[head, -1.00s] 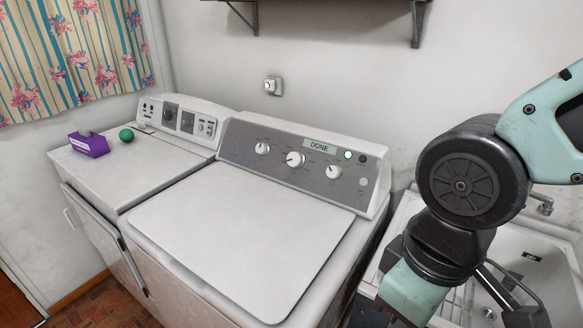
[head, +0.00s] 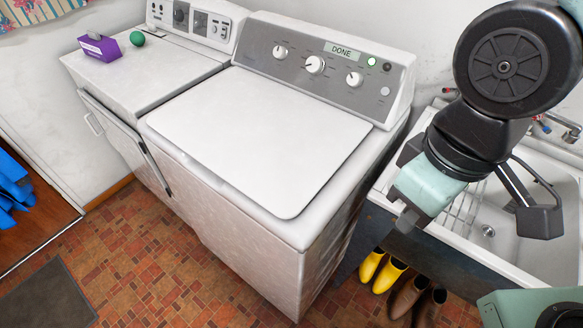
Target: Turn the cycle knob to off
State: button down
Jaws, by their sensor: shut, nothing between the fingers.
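The white washer (head: 225,215) with the grey control panel stands in the middle of the head view. Its panel carries three white knobs. The large middle one (head: 315,64), likely the cycle knob, sits between a smaller left knob (head: 280,51) and a smaller right knob (head: 354,79). I cannot read the knob markings. The display (head: 342,50) reads DONE, with a green light (head: 372,61) beside it. My gripper (head: 407,219) points down at the right, between washer and sink, well away from the knobs. It is shut and empty.
A second white machine (head: 140,72) stands left, with a purple box (head: 99,47) and green ball (head: 137,38) on top. A utility sink (head: 530,262) is at the right. Yellow boots (head: 385,272) and brown shoes (head: 409,297) stand on the floor. The washer lid is clear.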

aim_at(315, 64)
jog(key=i+u, duration=0.35)
jog(key=i+j+u, duration=0.1)
jog(key=u, duration=0.25)
